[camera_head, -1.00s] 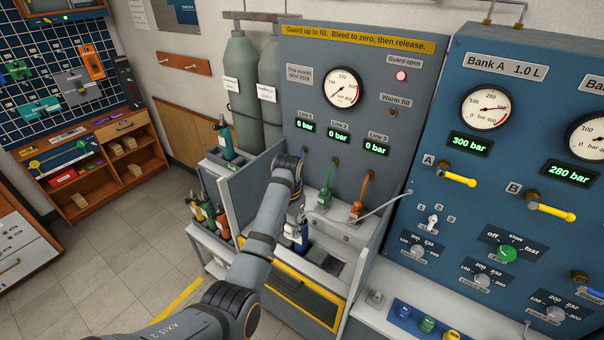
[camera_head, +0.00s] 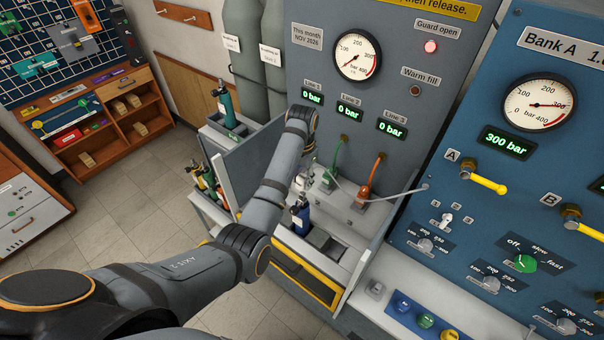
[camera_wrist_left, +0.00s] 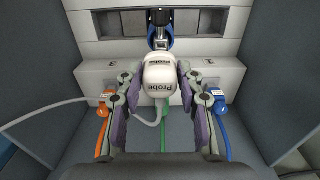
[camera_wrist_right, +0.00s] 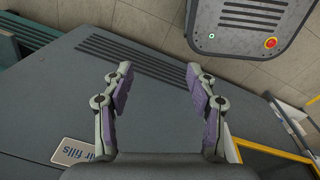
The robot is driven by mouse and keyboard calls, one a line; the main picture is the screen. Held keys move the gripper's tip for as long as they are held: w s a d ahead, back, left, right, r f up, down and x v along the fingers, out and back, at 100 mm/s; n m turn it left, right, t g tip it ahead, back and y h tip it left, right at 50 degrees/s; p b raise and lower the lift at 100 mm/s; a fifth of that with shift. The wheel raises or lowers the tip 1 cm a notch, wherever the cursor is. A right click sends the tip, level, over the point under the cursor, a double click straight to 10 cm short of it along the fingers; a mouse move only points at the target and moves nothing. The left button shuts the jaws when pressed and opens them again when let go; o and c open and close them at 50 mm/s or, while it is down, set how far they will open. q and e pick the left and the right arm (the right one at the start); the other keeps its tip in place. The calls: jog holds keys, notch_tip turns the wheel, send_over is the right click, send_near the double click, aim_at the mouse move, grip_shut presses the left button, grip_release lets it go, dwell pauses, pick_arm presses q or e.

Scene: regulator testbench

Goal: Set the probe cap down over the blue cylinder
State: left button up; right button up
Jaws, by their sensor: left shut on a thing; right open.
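My left gripper (camera_wrist_left: 160,88) is shut on the white probe cap (camera_wrist_left: 160,68), which is marked "Probe" and trails a pale hose. The blue cylinder (camera_head: 300,218) stands upright in the bay of the grey test bench, with a dark valve on top. In the left wrist view the blue cylinder (camera_wrist_left: 157,46) shows just beyond the cap, its lower part hidden. The cap looks apart from the valve, but the height between them is unclear. In the head view my left gripper (camera_head: 304,182) is just above the cylinder. My right gripper (camera_wrist_right: 159,72) is open and empty.
Green (camera_head: 328,178) and orange (camera_head: 364,190) hose fittings stand right of the cylinder. Grey guard walls (camera_head: 232,170) flank the bay. The blue Bank A panel (camera_head: 480,140) stands at the right.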

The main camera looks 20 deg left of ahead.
pick_arm(q)
jog(key=f, duration=0.1)
jog(key=w+f, duration=0.1)
jog(key=shift+f, duration=0.35)
jog(key=shift+s+f, duration=0.1)
jog(key=shift+s, duration=0.15)
pick_arm(e)
jog(key=w, duration=0.3)
jog(key=shift+w+a+r+t, duration=0.1)
jog(key=shift+w+a+t, duration=0.1)
jog(key=shift+w+t, duration=0.15)
pick_arm(q)
jog(key=shift+f, duration=0.4)
pick_arm(e)
jog(key=shift+s+d, duration=0.15)
jog(key=shift+d, duration=0.1)
pick_arm(q)
jog(key=shift+f+b, duration=0.5)
jog(key=shift+f, duration=1.05)
pick_arm(e)
jog(key=shift+a+f, duration=0.1)
jog(key=shift+f, duration=0.45)
